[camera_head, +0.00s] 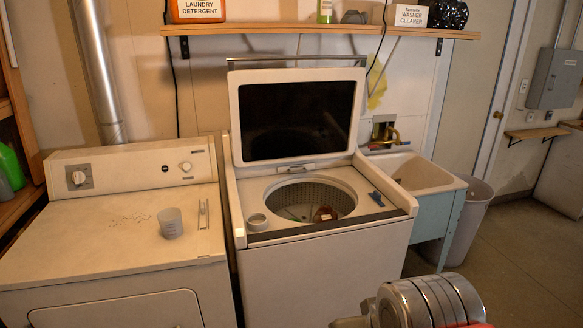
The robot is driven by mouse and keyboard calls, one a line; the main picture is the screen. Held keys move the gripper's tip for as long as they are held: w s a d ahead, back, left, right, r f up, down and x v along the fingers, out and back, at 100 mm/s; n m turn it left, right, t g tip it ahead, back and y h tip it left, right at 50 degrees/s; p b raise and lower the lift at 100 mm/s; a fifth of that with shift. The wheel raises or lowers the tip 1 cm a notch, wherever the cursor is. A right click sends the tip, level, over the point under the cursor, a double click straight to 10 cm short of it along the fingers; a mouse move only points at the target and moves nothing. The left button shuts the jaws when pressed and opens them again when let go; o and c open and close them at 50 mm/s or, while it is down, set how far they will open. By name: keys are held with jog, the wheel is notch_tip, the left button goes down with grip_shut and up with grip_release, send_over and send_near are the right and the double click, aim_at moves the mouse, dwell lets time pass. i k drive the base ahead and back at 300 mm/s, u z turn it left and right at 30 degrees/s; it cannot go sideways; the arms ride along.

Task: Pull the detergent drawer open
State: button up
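A white top-loading washer (320,280) stands in the middle with its dark-windowed lid (298,120) raised. Its round drum opening shows, with a brownish item (325,214) inside. I cannot make out a detergent drawer as such. A silver, rounded metal part, which looks like part of my arm, shows at the bottom right in front of the washer. No gripper fingers can be made out.
A white dryer (100,230) stands at left with a translucent measuring cup (171,223) on top. A utility sink (415,172) and a grey bin (470,215) are at right. A shelf (320,30) with bottles runs above. Floor at right is clear.

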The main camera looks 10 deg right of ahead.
aim_at(293, 169)
jog(key=i, duration=1.25)
jog(key=u, duration=1.2)
